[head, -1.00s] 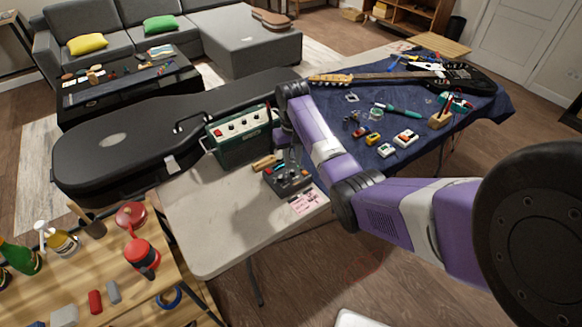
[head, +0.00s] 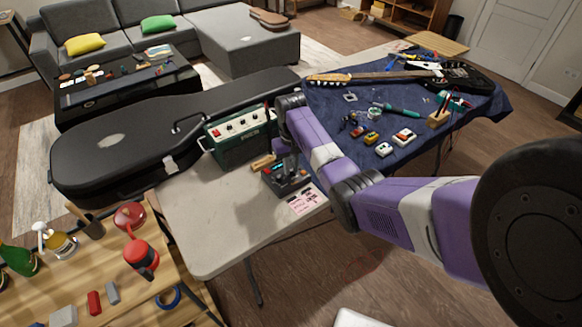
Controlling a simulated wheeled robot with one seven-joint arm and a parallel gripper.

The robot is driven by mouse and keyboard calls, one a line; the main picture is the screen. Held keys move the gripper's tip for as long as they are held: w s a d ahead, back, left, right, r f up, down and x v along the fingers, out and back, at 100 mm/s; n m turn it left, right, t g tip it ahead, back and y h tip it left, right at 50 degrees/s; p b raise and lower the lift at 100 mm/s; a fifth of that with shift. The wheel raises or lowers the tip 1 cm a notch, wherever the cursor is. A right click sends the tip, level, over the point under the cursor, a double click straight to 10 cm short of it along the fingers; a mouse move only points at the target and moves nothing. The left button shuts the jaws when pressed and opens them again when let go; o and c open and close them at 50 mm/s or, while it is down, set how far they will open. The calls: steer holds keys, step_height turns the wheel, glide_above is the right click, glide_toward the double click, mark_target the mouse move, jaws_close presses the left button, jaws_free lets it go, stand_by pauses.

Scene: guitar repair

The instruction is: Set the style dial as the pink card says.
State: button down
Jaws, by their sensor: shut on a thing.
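The pink card (head: 305,201) lies on the pale table in front of a dark device with several small knobs (head: 283,181); its writing is too small to read. My gripper (head: 287,168) points down at the top of this device, at its back right part. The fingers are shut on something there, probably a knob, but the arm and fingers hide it. I cannot make out the style dial itself or where it points. A green amplifier (head: 240,143) with knobs along its top stands just behind.
A small wooden-handled item (head: 263,162) lies between amplifier and device. A black guitar case (head: 110,150) lies behind. Several small pedals (head: 384,149) and an electric guitar (head: 455,76) are on the blue cloth at right. The pale table's front left (head: 210,235) is clear.

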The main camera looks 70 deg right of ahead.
steer(key=shift+r+m, duration=0.1)
steer(key=shift+m, duration=0.2)
steer(key=shift+m+p, duration=0.75)
steer(key=shift+m, duration=0.35)
steer(key=shift+m+p, duration=0.4)
steer(key=shift+m, duration=1.1)
steer(key=c, duration=1.6)
jaws_free()
steer(key=shift+c, duration=0.2)
